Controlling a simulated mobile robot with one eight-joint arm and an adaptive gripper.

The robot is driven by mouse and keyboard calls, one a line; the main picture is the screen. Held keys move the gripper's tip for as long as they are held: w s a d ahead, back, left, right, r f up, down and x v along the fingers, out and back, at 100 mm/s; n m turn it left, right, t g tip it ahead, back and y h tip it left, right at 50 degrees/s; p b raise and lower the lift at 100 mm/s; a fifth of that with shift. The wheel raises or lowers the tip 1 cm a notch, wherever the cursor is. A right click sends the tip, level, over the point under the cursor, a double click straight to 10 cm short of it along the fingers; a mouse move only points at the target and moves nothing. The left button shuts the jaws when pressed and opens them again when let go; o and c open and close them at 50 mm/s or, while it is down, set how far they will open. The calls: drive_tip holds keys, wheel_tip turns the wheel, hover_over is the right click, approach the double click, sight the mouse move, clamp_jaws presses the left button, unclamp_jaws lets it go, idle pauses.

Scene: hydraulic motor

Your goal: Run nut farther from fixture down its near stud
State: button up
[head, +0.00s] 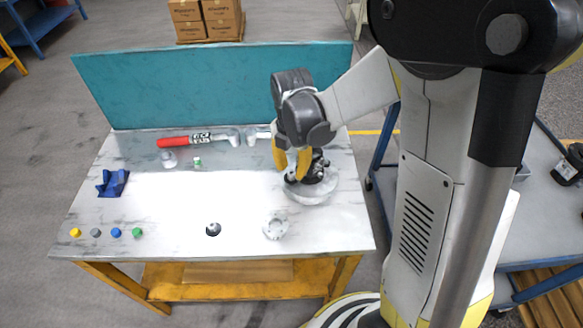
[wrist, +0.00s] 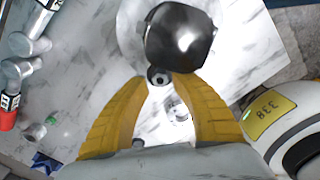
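My gripper (head: 292,163) reaches down over the fixture (head: 308,190), a round pale base with a dark motor body on top. In the wrist view the dark, shiny body (wrist: 180,38) lies just beyond my fingertips. A small dark round piece with a hole, seemingly the nut (wrist: 158,76) on its stud, sits between the tips of my gripper's yellow fingers (wrist: 159,80). The fingertips stand about the nut's width apart, one on each side. I cannot tell whether they touch it. In the head view, my fingers and the motor body hide the nut and stud.
A teal panel (head: 220,82) closes the table's back. A red-handled tool (head: 188,140) lies before it. A blue bracket (head: 113,183), small coloured caps (head: 116,233), a dark round part (head: 213,229) and a grey ring-like part (head: 276,225) stand apart. The table's middle is clear.

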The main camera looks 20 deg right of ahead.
clamp_jaws()
drive_tip(key=m, duration=0.5)
drive_tip(key=shift+f, duration=0.1)
drive_tip(key=shift+m, duration=0.4)
drive_tip(key=m, duration=0.4)
drive_tip(key=shift+m+b, duration=0.3)
drive_tip(key=shift+b, duration=0.1)
